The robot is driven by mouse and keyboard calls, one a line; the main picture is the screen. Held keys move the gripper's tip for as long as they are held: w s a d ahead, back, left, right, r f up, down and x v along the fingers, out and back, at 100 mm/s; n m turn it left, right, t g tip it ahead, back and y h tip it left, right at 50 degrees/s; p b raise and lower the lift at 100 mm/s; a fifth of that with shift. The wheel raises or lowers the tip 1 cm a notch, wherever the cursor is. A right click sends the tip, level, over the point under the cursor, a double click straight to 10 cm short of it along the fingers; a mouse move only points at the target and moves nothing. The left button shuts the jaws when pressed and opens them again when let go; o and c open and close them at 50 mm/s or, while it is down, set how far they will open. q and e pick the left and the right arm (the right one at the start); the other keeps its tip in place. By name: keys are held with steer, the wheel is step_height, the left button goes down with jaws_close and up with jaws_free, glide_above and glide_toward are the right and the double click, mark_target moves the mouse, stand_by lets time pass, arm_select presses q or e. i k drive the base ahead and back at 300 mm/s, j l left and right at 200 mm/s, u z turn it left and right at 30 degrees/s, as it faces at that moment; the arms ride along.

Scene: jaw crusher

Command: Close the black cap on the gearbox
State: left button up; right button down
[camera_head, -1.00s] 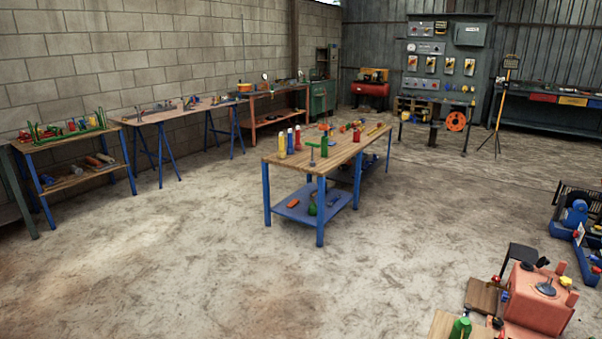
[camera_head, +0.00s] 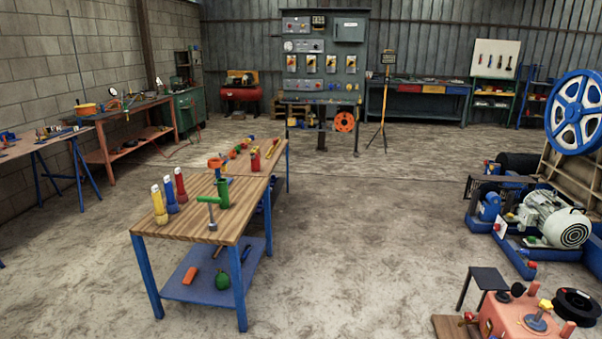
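A salmon-coloured box, which looks like the gearbox (camera_head: 497,319), stands at the lower right of the head view, cut off by the bottom edge. A small black round part, possibly the black cap (camera_head: 517,289), shows at its back edge; whether it is open or closed is too small to tell. Neither of my grippers is in view.
A wooden-topped workbench (camera_head: 170,236) with blue legs, bottles and tools stands left of centre. A small dark stand (camera_head: 487,277) and a black wheel (camera_head: 577,305) are close to the box. A motor (camera_head: 553,222) stands behind. The floor between bench and box is clear.

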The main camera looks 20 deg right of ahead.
mark_target(517, 288)
steer(key=i+l+z, duration=0.2)
steer(key=i+z, duration=0.25)
steer(key=i, duration=0.6)
steer(key=i+j+z, duration=0.1)
steer(key=i+z, duration=0.4)
steer(key=i, duration=0.5)
